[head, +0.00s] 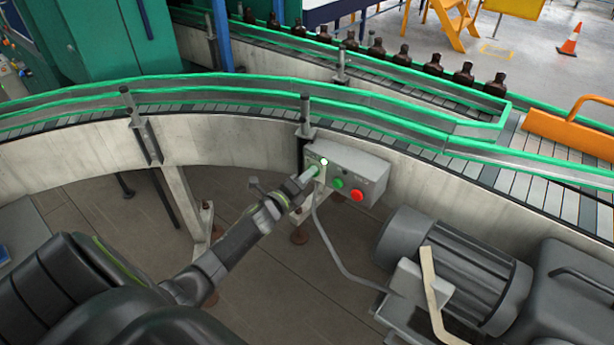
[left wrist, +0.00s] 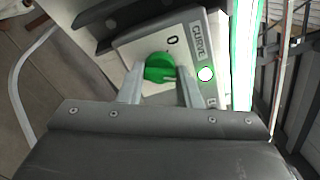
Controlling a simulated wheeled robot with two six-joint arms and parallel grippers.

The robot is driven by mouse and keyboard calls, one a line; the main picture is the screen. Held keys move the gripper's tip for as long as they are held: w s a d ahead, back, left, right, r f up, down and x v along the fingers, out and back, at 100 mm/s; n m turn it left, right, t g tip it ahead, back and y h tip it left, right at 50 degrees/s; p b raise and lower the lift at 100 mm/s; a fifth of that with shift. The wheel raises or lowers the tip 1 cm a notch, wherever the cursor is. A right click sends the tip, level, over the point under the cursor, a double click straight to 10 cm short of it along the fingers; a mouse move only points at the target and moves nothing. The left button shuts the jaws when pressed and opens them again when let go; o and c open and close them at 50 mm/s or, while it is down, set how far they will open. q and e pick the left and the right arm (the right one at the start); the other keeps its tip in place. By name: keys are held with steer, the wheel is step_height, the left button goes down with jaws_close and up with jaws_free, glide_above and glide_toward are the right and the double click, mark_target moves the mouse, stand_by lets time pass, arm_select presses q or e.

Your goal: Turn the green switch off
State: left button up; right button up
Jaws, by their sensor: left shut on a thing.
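The green switch (left wrist: 160,68) is a round rotary knob on a pale plate of the grey control box (head: 352,163). In the left wrist view a "0" is printed beyond the knob, and a short pale mark on the knob points to the right, not at the "0". My left gripper (head: 312,173) is at the left end of the box. Its two fingers (left wrist: 160,85) stand either side of the knob and are shut on it. In the head view the gripper mostly hides the knob. My right gripper is in neither view.
A lit lamp (head: 324,161), a green button (head: 338,183) and a red button (head: 357,195) sit on the box. The box is mounted on the curved conveyor wall (head: 240,138). A grey motor (head: 450,265) stands at lower right. Amber bottles (head: 403,55) line the far conveyor.

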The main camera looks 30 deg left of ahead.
arm_select(q)
steer(key=shift+n+p, duration=2.15)
steer(key=shift+n, duration=4.85)
steer(key=o, duration=1)
steer(key=shift+s, duration=0.1)
steer(key=s+b, duration=0.1)
steer(key=s, duration=0.4)
steer(key=s+a+b, duration=0.1)
steer(key=s, duration=0.5)
steer(key=s+b, duration=0.1)
steer(key=s, duration=0.5)
steer(key=shift+s+a, duration=0.1)
steer(key=shift+a, duration=0.1)
steer(key=shift+f, duration=0.15)
